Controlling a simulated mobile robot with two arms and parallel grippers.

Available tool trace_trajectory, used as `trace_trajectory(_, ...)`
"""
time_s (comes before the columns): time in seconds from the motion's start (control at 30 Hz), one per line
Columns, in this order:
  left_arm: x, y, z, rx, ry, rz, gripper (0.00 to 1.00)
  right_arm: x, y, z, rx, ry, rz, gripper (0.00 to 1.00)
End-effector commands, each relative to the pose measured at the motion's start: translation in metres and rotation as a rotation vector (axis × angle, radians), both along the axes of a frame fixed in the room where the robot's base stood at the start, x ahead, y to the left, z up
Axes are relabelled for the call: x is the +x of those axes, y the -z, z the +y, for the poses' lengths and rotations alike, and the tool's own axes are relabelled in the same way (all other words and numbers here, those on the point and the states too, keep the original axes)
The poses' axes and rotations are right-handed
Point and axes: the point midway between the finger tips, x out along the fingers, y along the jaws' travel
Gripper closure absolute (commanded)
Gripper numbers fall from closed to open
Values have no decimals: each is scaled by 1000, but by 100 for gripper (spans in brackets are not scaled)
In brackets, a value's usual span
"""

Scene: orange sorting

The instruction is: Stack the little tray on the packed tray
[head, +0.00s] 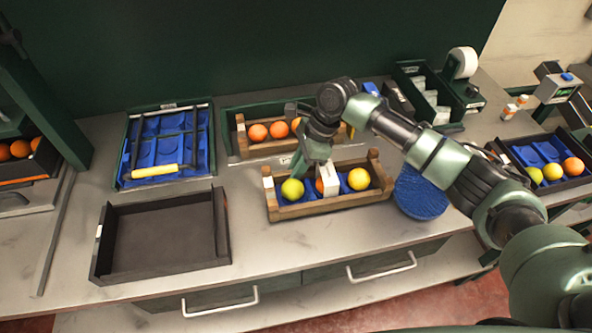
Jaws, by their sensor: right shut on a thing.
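A small wooden tray (335,204) with a blue liner stands at the front middle of the counter. It holds a yellow-green fruit (292,190), a yellow fruit (358,179) and an orange partly hidden by my gripper. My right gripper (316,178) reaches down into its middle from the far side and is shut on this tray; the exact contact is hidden. Behind it, a second wooden tray (241,137) with oranges (258,132) sits in a green tray; my right arm covers its right part. My left gripper is not in view.
An empty dark tray (160,240) lies front left. Behind it a blue-lined tray (143,148) holds a yellow-handled tool (155,170). A round blue pad (420,194) lies right of the wooden tray. A fruit tray (556,186) stands far right.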

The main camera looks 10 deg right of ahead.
Motion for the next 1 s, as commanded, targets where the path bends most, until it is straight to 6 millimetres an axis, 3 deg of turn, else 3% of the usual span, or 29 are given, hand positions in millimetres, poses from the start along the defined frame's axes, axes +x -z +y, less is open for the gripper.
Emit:
trace_trajectory(0.13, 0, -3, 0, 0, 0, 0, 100, 1, 12, 0, 1, -1, -3, 100)
trace_trajectory(0.5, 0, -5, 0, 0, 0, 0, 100, 0, 15, 1, 2, -1, -1, 100)
trace_trajectory(0.53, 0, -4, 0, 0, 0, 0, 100, 0, 16, 0, 0, -2, -1, 78)
trace_trajectory(0.6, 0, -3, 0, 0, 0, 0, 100, 0, 16, 0, 0, -1, -2, 65)
trace_trajectory(1.0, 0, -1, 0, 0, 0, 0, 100, 1, 9, -2, 0, 0, -4, 65)
